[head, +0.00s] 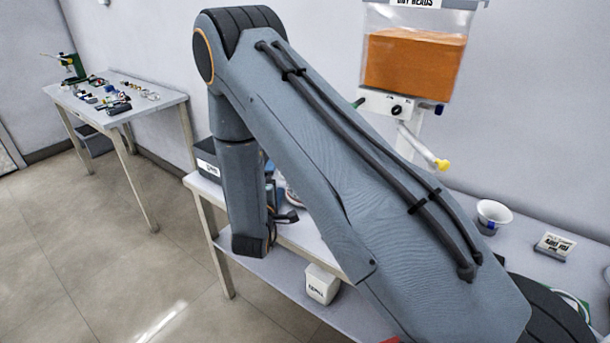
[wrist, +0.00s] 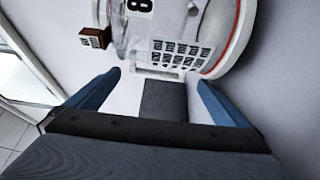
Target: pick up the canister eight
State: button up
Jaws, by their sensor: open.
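In the wrist view a clear, rounded canister (wrist: 215,22) with a white and red rim stands at the top, partly out of frame. A label on it shows part of a figure that looks like an 8, and a lower label (wrist: 180,52) carries small dark print. My gripper (wrist: 160,77) is open, its two blue fingers apart and pointing toward the canister, with nothing held between them. A dark grey block shape lies between the fingers; I cannot tell what it is. In the head view my arm hides most of the gripper and the canister.
A small brown block (wrist: 95,38) is beside the canister. In the head view a dispenser with orange contents (head: 415,65) hangs at the wall. A white cup (head: 493,214) and a sign (head: 554,246) stand right. A dark bin (head: 207,160) is left; a white box (head: 321,284) sits below.

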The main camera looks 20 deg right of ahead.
jog(key=x, duration=0.1)
jog(key=p+x, duration=0.1)
jog(key=x, duration=0.2)
jog(key=shift+d+r+p, duration=0.25)
jog(key=shift+d+p, duration=0.1)
jog(key=shift+d, duration=0.05)
jog(key=shift+w+d, duration=0.2)
jog(key=shift+w, duration=0.2)
jog(key=c, duration=1.4)
jog(key=shift+o, duration=0.2)
